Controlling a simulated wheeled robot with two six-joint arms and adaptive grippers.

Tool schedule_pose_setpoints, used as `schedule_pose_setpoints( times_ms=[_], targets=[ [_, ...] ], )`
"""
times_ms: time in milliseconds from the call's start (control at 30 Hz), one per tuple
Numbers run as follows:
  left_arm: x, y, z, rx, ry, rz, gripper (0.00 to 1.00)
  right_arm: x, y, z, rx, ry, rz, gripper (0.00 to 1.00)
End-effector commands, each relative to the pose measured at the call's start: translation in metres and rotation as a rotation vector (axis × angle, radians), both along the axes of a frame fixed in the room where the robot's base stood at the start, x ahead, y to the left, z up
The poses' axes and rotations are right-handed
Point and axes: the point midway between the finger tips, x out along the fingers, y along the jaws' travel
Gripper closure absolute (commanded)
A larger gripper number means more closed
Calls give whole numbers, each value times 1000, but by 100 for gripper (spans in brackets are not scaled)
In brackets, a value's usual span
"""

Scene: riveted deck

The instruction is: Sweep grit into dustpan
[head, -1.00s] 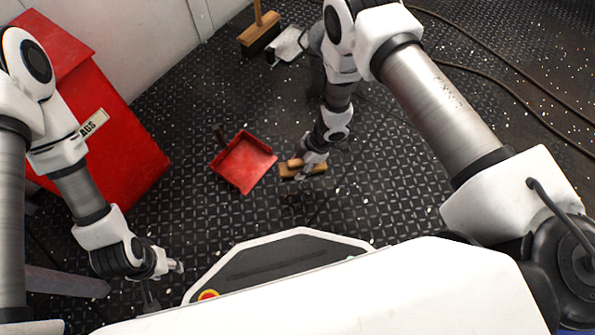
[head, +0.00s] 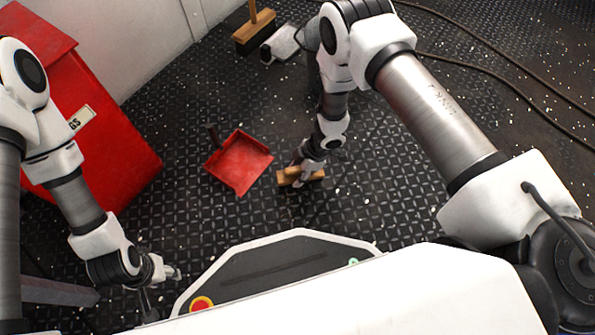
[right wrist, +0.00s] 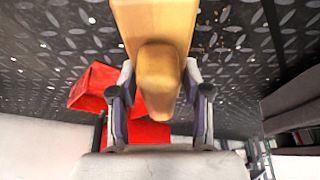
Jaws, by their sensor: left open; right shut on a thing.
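A red dustpan (head: 240,163) with a dark handle lies on the black deck left of centre in the head view. Part of the red dustpan (right wrist: 92,88) also shows in the right wrist view, behind my gripper. My right gripper (head: 302,170) is shut on a wooden brush (head: 290,179), low over the deck, just right of the dustpan. The brush's wooden body (right wrist: 158,50) fills the top middle of the right wrist view; its bristles are hidden. Pale grit specks (head: 337,191) are scattered over the deck. My left gripper (head: 176,273) is open and empty at lower left.
A red bin (head: 95,150) with a label stands at left by the white wall. A broom (head: 255,32) and a pale container (head: 281,44) stand at the back. Dark cables (head: 500,75) run across the deck at upper right. Deck around the dustpan is open.

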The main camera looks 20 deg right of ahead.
Motion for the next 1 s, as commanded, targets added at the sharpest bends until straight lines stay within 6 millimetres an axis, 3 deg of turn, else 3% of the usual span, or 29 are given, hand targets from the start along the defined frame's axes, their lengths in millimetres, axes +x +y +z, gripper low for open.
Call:
schedule_pose_setpoints(
  times_ms=[1000],
  targets=[
    [0,0,-14,0,1,0,54,0,0,-20,0,0,0,80]
  ],
)
